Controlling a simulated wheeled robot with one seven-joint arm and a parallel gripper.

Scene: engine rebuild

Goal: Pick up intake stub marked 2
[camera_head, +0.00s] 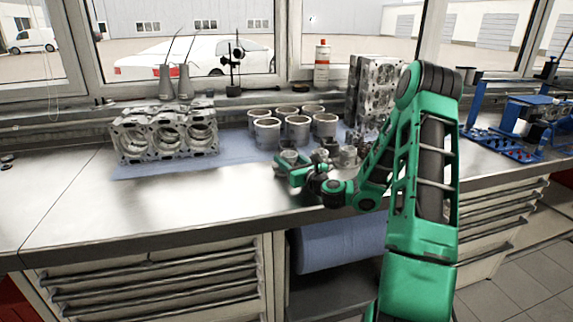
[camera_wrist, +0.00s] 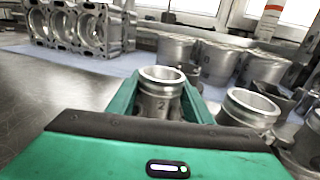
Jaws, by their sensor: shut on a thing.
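The intake stub marked 2 (camera_wrist: 160,95) is a short silver metal cylinder with an open top and a "2" on its side. It stands upright between the green fingers of my gripper (camera_wrist: 161,100) in the wrist view. My gripper is shut on it from both sides. In the head view my green gripper (camera_head: 290,168) is low over the blue mat, with the stub (camera_head: 289,156) small between its fingers. The stub's lower part is hidden by my gripper, so I cannot tell whether it touches the mat.
Another silver stub (camera_wrist: 250,108) stands close to the right of my gripper. Several larger cylinders (camera_head: 297,127) stand behind. An engine block (camera_head: 165,135) is at the left, a tall metal block (camera_head: 372,92) at the right. The steel bench (camera_head: 75,190) is clear at front left.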

